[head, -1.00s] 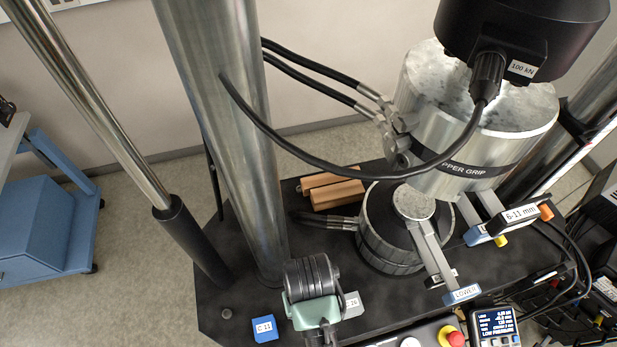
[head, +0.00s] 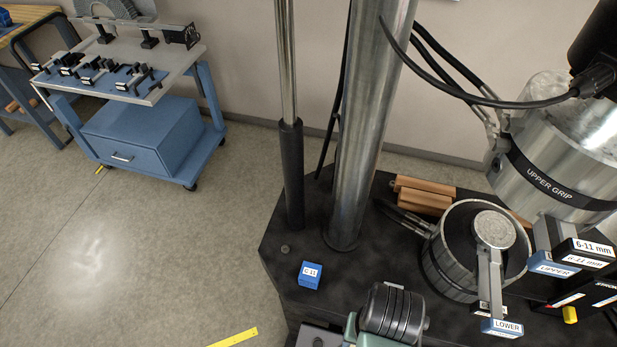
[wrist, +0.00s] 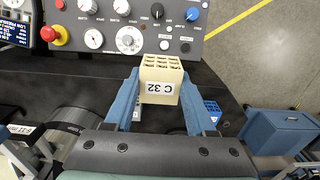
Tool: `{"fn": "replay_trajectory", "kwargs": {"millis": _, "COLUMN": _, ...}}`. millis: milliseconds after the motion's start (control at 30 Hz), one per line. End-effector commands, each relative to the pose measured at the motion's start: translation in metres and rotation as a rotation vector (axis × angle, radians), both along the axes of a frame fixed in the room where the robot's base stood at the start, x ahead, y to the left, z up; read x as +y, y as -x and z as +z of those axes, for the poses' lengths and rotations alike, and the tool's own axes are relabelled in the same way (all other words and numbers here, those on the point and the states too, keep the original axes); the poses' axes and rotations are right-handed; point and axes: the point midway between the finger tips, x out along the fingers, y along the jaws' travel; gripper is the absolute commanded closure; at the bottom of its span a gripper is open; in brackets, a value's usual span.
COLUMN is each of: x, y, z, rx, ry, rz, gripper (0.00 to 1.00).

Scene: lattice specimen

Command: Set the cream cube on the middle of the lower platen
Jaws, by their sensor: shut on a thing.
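The cream cube (wrist: 160,68), labelled C 32 with a grid of holes on top, is between the blue fingers of my gripper (wrist: 159,95) in the wrist view. My gripper is shut on it. In the head view only part of my arm's end shows at the bottom edge; the fingers and cream cube are not visible there. The lower platen appears to be the round speckled grey disc (head: 494,228) with a bar tagged LOWER, on the wide metal cylinder. Its top is bare. My gripper is apart from it.
A blue cube (head: 310,275) labelled C 11 lies on the black base (head: 268,248). The upper grip (head: 560,165) overhangs right of the disc. A thick steel column (head: 365,130) stands left of it. A control panel (wrist: 125,22) with knobs shows in the wrist view.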

Motion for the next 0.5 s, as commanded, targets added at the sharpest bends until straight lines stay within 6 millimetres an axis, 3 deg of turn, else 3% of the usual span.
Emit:
{"fn": "replay_trajectory", "kwargs": {"millis": 267, "x": 0.02, "y": -0.024, "z": -0.026, "rx": -0.002, "ry": -0.002, "rz": 0.071, "gripper": 0.98}}
{"fn": "replay_trajectory", "kwargs": {"millis": 500, "x": 0.055, "y": -0.058, "z": -0.06, "rx": -0.002, "ry": -0.002, "rz": 0.176, "gripper": 0.98}}
